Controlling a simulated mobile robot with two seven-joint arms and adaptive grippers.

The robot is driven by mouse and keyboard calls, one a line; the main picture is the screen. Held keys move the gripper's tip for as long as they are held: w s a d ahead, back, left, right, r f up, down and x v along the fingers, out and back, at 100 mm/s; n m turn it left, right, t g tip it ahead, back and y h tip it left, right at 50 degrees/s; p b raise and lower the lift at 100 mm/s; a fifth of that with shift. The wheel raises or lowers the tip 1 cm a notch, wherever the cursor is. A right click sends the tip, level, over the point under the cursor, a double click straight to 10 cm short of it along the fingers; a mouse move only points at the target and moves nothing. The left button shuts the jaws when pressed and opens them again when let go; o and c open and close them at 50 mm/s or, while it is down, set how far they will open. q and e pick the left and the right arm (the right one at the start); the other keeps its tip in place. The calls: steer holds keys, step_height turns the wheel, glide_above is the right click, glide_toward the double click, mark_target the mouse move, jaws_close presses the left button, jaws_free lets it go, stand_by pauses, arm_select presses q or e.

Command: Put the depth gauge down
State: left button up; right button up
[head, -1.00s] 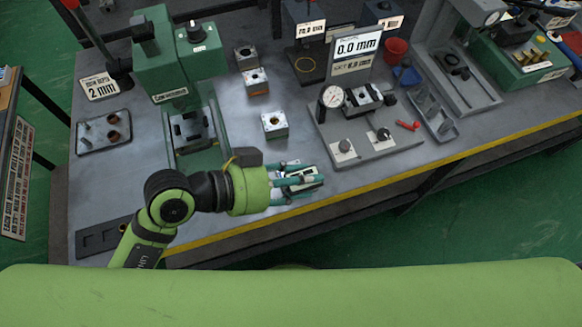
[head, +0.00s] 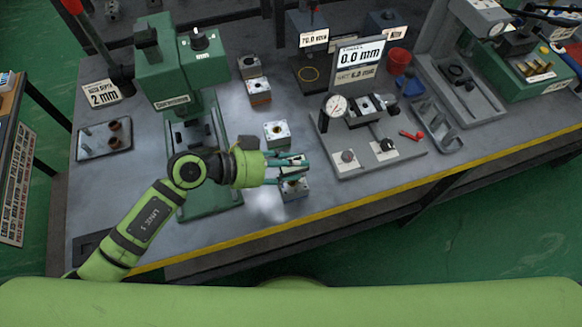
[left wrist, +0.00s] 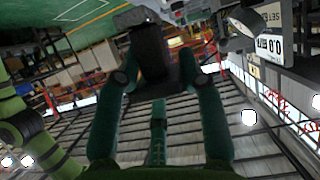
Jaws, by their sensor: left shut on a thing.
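My left gripper (head: 285,168) reaches in from the left over the front part of the bench. Its teal fingers also show in the left wrist view (left wrist: 155,105), shut on a dark, blocky thing (left wrist: 150,50) that I take to be the depth gauge. In the head view the fingers mostly hide the gauge. A grey metal valve block (head: 295,191) sits on the bench just below the fingertips in the picture; I cannot tell whether the gauge touches it. My right gripper is not in view.
Another valve block (head: 277,132) stands just behind the gripper. The green press (head: 180,75) is to the left. To the right is a grey plate (head: 355,165) with a dial gauge (head: 336,105). A yellow stripe (head: 250,240) marks the front edge. The bench in front of the block is clear.

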arm_select(q)
steer(key=shift+f, duration=0.9)
steer(key=shift+f, duration=0.35)
steer(key=shift+f, duration=0.15)
steer(key=o, duration=1.3)
